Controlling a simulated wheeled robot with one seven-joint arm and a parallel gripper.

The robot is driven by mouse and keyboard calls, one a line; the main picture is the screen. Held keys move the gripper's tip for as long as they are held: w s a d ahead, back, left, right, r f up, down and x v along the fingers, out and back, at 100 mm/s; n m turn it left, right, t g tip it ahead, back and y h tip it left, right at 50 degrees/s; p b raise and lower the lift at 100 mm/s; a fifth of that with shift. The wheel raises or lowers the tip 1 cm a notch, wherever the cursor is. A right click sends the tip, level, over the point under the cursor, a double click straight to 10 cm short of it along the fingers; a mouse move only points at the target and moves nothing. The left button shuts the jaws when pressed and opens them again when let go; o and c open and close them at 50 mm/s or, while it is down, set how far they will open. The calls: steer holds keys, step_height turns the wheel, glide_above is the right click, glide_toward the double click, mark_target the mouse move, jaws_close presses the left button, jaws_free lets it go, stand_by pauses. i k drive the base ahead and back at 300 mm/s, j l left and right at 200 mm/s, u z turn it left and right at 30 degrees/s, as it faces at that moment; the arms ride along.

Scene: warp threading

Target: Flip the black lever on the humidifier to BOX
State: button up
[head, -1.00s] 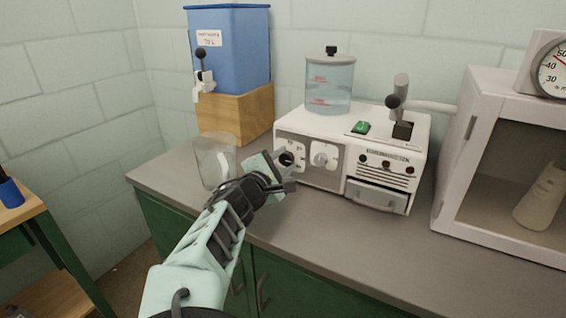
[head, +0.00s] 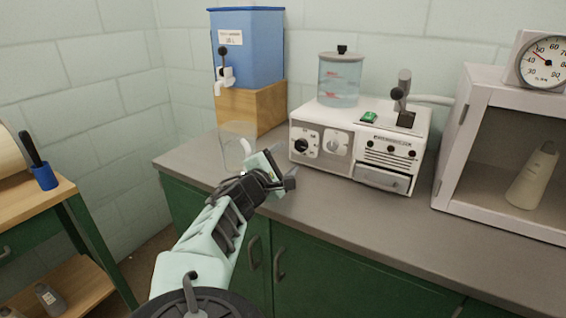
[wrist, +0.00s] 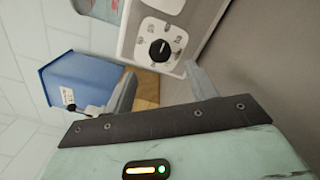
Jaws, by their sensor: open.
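The humidifier (head: 358,170) is a white box on the counter with a clear water tank (head: 339,82) on top. At its top right, a grey upright piece (head: 404,78) stands on a black base, with a black-knobbed lever (head: 397,93) beside it. No BOX marking is readable. My gripper (head: 283,170) is open and empty, in front of the humidifier's lower left corner, well below and left of the lever. In the wrist view, my gripper (wrist: 159,72) has its fingers apart, with a black dial (wrist: 160,50) beyond them; the lever is out of that view.
A clear beaker (head: 236,147) stands just behind my gripper. A blue water container (head: 247,45) sits on a wooden block (head: 252,108) at the back left. A pale cabinet (head: 452,150) with a gauge (head: 546,62) on top stands at right. The counter's front middle is clear.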

mark_target(396, 94)
steer(key=k+j, duration=0.65)
steer(key=k+u, duration=0.05)
